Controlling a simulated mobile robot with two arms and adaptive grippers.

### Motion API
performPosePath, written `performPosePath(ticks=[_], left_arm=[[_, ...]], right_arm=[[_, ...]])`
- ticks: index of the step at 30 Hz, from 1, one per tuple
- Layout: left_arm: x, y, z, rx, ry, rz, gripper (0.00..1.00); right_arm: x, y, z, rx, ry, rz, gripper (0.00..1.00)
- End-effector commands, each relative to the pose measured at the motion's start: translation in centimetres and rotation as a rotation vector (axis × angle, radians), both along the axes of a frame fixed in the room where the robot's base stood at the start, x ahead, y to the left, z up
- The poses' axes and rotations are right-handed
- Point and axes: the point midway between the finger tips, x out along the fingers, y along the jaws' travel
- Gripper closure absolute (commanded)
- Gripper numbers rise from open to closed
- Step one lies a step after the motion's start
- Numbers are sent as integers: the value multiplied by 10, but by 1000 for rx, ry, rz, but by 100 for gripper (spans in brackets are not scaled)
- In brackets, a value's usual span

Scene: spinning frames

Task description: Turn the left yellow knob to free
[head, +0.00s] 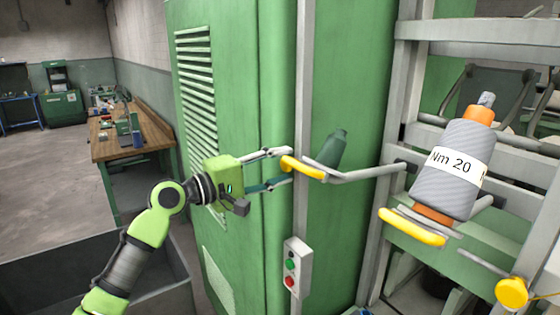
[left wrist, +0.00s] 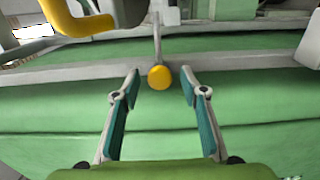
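A yellow knob (head: 303,168) sits at the end of a grey rod (head: 365,174) in front of the green cabinet. It shows as a yellow round end (left wrist: 159,77) in the left wrist view. My left gripper (head: 280,166) is open, with its fingertips on either side of the knob's near end. In the left wrist view the open fingers (left wrist: 160,88) leave a gap on both sides of the knob. A round yellow knob (head: 511,292) is at the lower right of the head view. My right gripper is out of view.
A grey spool labelled "Nm 20" (head: 452,168) stands above a curved yellow bar (head: 412,228). A grey box with green and red buttons (head: 292,272) is on the cabinet below my left gripper. A dark green cone (head: 330,149) is behind the rod. A wooden workbench (head: 135,146) stands far left.

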Motion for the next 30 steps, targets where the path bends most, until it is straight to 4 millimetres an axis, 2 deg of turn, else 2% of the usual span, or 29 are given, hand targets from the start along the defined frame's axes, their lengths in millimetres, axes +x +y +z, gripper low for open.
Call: performPosePath(ticks=[8, 12, 13, 22, 30], left_arm=[[1, -1, -1, 1, -1, 0, 60], [1, -1, -1, 1, 0, 0, 97], [1, -1, -1, 1, -1, 0, 99], [1, -1, -2, 15, -19, 0, 99], [1, -1, -5, 96, -133, 0, 99]], right_arm=[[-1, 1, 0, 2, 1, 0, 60], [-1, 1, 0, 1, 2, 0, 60], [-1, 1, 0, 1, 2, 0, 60], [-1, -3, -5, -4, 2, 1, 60], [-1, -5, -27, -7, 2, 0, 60]])
